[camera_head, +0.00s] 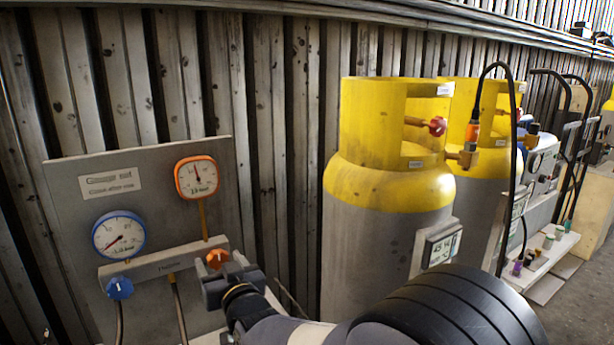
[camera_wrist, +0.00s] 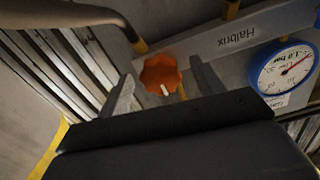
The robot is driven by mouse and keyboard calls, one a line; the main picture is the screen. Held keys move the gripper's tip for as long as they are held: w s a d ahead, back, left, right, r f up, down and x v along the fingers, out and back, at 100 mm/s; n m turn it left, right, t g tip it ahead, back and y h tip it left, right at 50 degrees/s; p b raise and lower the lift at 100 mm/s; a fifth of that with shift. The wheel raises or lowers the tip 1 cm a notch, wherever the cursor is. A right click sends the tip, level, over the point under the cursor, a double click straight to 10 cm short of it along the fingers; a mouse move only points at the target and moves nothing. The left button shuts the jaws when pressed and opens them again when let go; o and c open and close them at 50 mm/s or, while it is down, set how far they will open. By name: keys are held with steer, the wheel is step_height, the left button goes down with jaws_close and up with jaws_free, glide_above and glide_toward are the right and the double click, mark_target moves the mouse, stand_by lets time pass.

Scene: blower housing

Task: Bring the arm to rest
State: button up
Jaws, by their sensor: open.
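My gripper (camera_head: 226,276) is open, close in front of the orange knob (camera_head: 217,259) on the grey manifold bar. In the wrist view the orange knob (camera_wrist: 160,74) shows between the two spread fingers (camera_wrist: 162,86), and no contact is visible. I cannot tell how deep the fingertips reach around it. My arm comes in from the lower right of the head view.
The grey panel (camera_head: 75,185) carries a blue gauge (camera_head: 119,235), an orange gauge (camera_head: 196,177) and a blue knob (camera_head: 120,288). Yellow-topped cylinders (camera_head: 385,187) stand right of the panel, behind my arm. A low shelf (camera_head: 545,258) with small items lies at right.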

steer(key=shift+n+p, duration=0.6)
steer(key=shift+d, duration=0.1)
